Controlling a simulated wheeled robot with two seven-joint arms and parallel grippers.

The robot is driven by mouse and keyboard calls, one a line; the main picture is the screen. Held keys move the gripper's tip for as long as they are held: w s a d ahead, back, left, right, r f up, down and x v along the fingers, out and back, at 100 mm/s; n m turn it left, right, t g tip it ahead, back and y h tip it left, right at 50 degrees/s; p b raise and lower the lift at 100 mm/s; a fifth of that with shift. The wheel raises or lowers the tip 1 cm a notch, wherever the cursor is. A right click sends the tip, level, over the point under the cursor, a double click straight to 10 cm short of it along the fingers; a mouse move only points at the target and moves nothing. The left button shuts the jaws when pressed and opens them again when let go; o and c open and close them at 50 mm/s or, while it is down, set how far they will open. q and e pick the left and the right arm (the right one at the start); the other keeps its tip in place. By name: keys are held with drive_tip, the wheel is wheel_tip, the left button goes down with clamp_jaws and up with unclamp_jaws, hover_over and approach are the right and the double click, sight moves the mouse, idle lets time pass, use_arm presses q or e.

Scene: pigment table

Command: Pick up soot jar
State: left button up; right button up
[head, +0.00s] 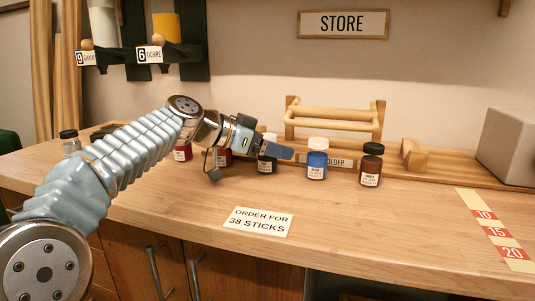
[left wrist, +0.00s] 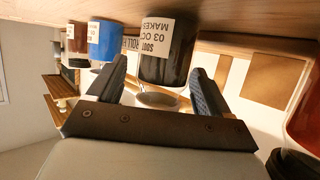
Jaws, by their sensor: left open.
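The soot jar (head: 267,165) is a small dark jar with a white label. It stands upright on the wooden counter, partly hidden behind my left gripper in the head view. In the left wrist view the soot jar (left wrist: 168,62) looks upside down, its label reading SOOT, between the two fingers. My left gripper (head: 252,166) is open, with one finger on each side of the jar; it also shows in the left wrist view (left wrist: 157,70). I cannot tell whether a finger touches the jar. My right gripper is not in view.
A blue jar (head: 317,165) and a brown jar (head: 371,167) stand to the right. Red jars (head: 182,153) stand to the left, partly behind my arm. A wooden rack (head: 335,122) is behind. An order card (head: 259,221) lies in front, where the counter (head: 360,230) is mostly clear.

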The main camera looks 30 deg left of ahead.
use_arm(q)
drive_tip(key=shift+w+d+f, duration=0.15)
drive_tip(key=shift+w+d, duration=0.05)
drive_tip(key=shift+w, duration=0.1)
drive_tip(key=c, duration=1.1)
